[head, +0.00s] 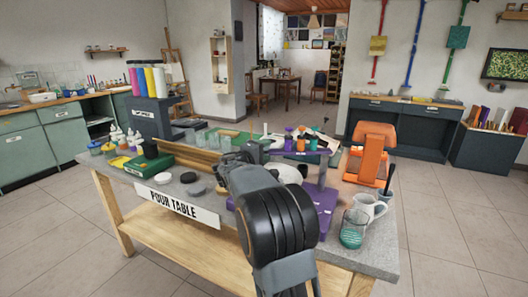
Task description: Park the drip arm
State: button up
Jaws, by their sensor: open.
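A purple stand (322,172) is on the right half of the pour table (184,193). It has an upright post and a level arm at its top, which looks like the drip arm. My gripper (254,150) is over the middle of the table, left of the purple stand, and is open. It is small in the view, and my own arm hides part of the table and the stand's left side. I cannot tell whether it touches anything.
Open floor surrounds the table.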

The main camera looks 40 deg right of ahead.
jog(key=shift+c, duration=0.5)
grip_shut()
